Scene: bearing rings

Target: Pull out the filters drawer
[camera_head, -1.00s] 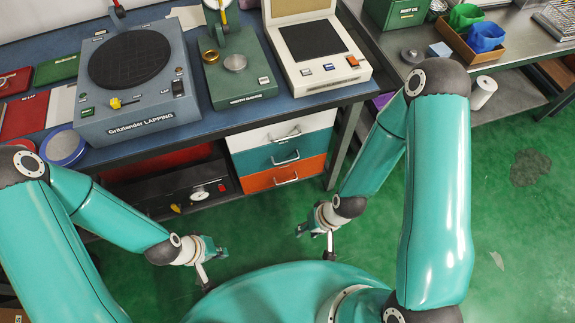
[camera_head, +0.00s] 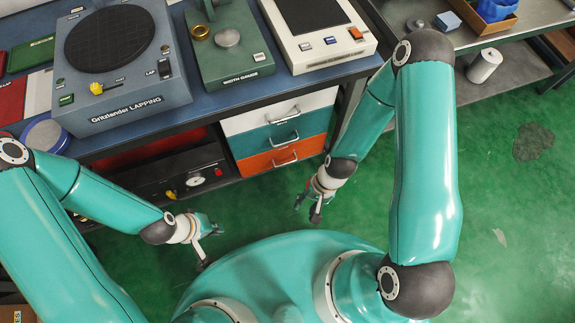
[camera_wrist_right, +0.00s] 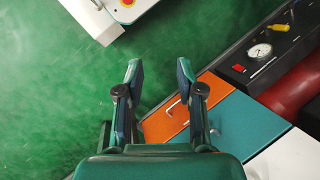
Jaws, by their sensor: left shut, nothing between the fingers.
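The drawer unit under the bench has a white drawer (camera_head: 245,121), a teal drawer (camera_head: 255,143) and an orange drawer (camera_head: 262,165), each with a metal bar handle. All look shut, and I can read no filters label on them. My right gripper (camera_head: 307,206) hangs in front of the unit, below and right of the orange drawer in the picture. In the right wrist view its fingers (camera_wrist_right: 160,75) are apart and empty, with the orange (camera_wrist_right: 168,122) and teal (camera_wrist_right: 245,122) fronts beyond them. My left gripper (camera_head: 213,230) is shut and empty, away from the drawers.
A lapping machine (camera_head: 125,115), a green width gauge (camera_head: 235,72) and a white device (camera_head: 325,55) stand on the bench above. A dark panel with a dial (camera_head: 195,180) is left of the drawers.

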